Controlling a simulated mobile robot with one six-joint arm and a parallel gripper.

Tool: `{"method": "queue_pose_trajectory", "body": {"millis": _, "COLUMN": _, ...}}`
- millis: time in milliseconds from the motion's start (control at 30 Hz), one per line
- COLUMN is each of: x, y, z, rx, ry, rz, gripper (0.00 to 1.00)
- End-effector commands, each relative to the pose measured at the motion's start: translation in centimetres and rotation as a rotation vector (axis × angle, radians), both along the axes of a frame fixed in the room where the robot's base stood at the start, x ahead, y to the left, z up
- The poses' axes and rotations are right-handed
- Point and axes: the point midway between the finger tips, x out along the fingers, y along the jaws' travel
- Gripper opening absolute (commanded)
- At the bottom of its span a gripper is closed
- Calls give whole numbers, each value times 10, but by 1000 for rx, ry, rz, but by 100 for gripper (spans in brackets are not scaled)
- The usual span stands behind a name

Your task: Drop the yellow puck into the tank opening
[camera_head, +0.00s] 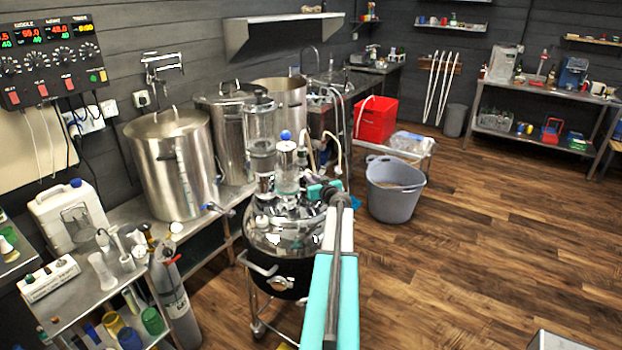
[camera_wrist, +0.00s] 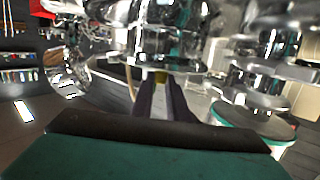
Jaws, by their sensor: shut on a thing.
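The tank (camera_head: 290,238) is a round shiny steel vessel on a wheeled stand in the middle of the head view, with glass and metal fittings on its top. In the wrist view its polished fittings (camera_wrist: 165,35) fill the upper part. My gripper (camera_wrist: 163,84) is shut on the yellow puck (camera_wrist: 161,76), of which only a small yellowish patch shows between the fingertips. In the head view my arm reaches over the tank's right side, and the puck cannot be made out there. I cannot tell which fitting is the tank opening; its mouth is hidden.
Clear glass columns (camera_head: 261,130) rise behind the tank. Large steel pots (camera_head: 172,170) stand on a bench at left. A gas cylinder (camera_head: 176,305) and a crowded small table are at front left. A grey tub (camera_head: 395,192) stands behind at right; the wooden floor (camera_head: 500,240) is clear.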

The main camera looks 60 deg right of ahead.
Motion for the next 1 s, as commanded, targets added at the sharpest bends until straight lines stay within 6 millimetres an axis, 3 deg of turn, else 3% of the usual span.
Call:
{"method": "queue_pose_trajectory", "body": {"millis": 700, "x": 0, "y": 1, "z": 0, "rx": 0, "ry": 0, "rz": 1, "gripper": 0}}
{"method": "queue_pose_trajectory", "body": {"millis": 733, "x": 0, "y": 1, "z": 0, "rx": 0, "ry": 0, "rz": 1, "gripper": 17}}
{"method": "queue_pose_trajectory", "body": {"millis": 833, "x": 0, "y": 1, "z": 0, "rx": 0, "ry": 0, "rz": 1, "gripper": 34}}
{"method": "queue_pose_trajectory", "body": {"millis": 1000, "x": 0, "y": 1, "z": 0, "rx": 0, "ry": 0, "rz": 1, "gripper": 36}}
